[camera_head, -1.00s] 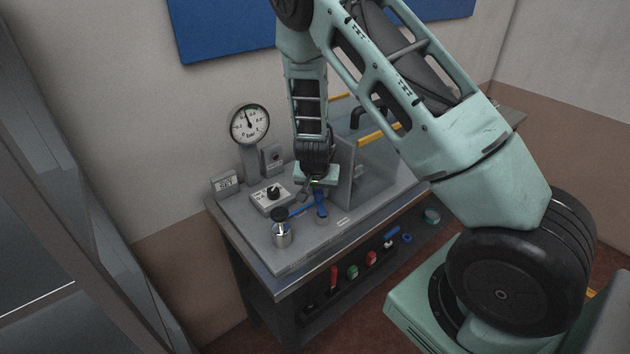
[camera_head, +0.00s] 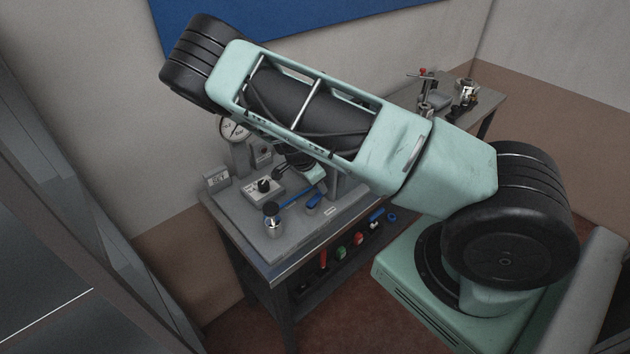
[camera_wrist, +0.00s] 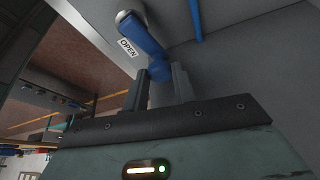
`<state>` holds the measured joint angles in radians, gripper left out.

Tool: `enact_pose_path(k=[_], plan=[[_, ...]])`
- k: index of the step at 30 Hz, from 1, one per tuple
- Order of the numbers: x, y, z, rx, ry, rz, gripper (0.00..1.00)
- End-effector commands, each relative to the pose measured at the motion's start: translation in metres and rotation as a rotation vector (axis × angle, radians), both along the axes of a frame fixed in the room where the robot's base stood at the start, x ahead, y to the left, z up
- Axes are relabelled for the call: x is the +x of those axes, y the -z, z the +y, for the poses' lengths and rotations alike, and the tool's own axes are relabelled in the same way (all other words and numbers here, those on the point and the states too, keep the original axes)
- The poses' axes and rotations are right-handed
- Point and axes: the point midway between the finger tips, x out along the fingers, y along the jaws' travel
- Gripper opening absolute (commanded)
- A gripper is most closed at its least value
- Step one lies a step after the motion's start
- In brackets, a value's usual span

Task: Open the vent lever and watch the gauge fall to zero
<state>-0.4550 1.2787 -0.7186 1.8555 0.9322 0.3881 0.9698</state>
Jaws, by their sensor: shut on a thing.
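The blue vent lever (camera_wrist: 145,35) fills the top of the wrist view, its rounded pale end beside a white OPEN label (camera_wrist: 128,47). My gripper (camera_wrist: 158,85) is shut on the lever, one dark finger on each side. In the head view a blue part of the lever (camera_head: 313,201) shows on the grey bench plate, close to the label (camera_head: 330,211). My arm hides most of the gripper there. The round dial gauge (camera_head: 233,130) is partly covered by my arm, and its reading cannot be made out.
A small digital display (camera_head: 216,179), a control box with a black knob (camera_head: 264,186) and a metal cylinder with a black top (camera_head: 272,222) stand left of the lever. A blue tube (camera_head: 296,196) runs between.

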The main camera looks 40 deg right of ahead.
Motion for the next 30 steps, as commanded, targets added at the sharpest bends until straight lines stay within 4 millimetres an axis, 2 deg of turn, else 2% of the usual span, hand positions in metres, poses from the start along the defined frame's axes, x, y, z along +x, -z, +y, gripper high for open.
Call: enact_pose_path(k=[12, 29, 30], plan=[[-0.0077, 0.0011, -0.0017, 0.0, 0.191, 0.0, 0.04], [-0.0094, 0.0007, -0.0013, 0.002, 0.22, 0.002, 0.04], [-0.0094, 0.0008, -0.0013, 0.002, 0.22, 0.002, 0.35]])
